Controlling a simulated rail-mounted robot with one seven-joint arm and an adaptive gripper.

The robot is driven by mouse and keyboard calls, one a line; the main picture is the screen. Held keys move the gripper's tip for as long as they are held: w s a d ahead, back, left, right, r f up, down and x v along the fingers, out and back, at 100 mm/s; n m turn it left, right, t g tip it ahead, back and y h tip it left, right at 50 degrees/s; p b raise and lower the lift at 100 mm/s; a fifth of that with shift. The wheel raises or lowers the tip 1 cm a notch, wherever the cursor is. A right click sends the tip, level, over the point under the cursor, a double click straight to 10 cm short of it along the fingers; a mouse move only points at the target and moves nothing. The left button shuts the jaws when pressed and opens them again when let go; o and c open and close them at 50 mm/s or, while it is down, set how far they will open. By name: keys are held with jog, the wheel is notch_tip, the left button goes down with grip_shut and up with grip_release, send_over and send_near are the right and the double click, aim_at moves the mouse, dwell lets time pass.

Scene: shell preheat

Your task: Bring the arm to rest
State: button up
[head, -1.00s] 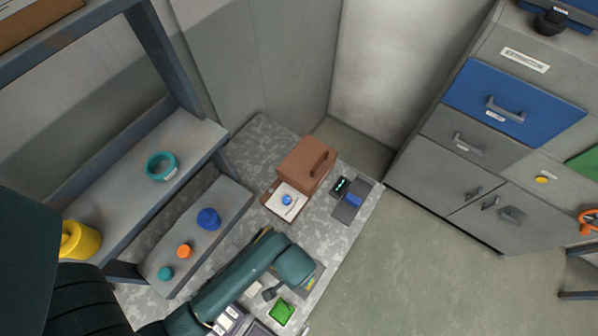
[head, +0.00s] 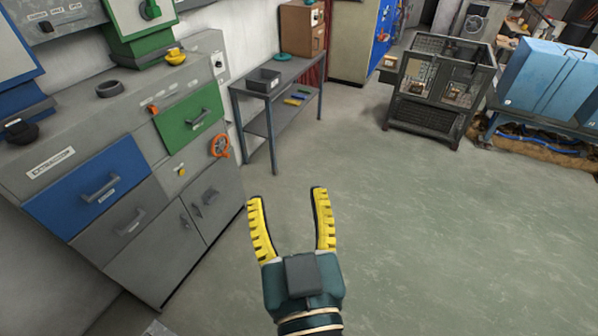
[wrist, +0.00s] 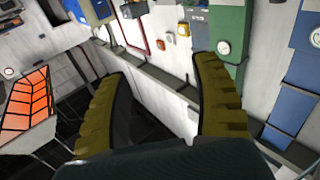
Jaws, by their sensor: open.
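My gripper (head: 288,222) is at the lower middle of the head view, with its two yellow ridged fingers spread apart. Nothing is between the fingers, and open grey floor shows behind them. In the wrist view the same fingers (wrist: 165,100) stand apart at left and right, with a pale wall and a dark ledge beyond them. My gripper touches nothing that I can see. Most of my arm is out of the head view.
A grey cabinet (head: 160,251) with a blue drawer (head: 90,187) and a green drawer (head: 189,123) stands at left. A shelf table (head: 283,71) is behind, and a dark wire cage (head: 437,84) is at back right. The floor (head: 430,220) at right is clear.

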jog(key=s+d+r+m+t+h, duration=0.1)
jog(key=s+d+r, duration=0.1)
jog(key=r, duration=0.3)
jog(key=s+d+r+t+h, duration=0.1)
jog(key=s+d+r+t, duration=0.1)
jog(key=d+r, duration=0.2)
jog(key=shift+r+m+t, duration=0.3)
jog(key=shift+r+m, duration=0.1)
jog(key=shift+r, duration=0.1)
jog(key=shift+s, duration=0.1)
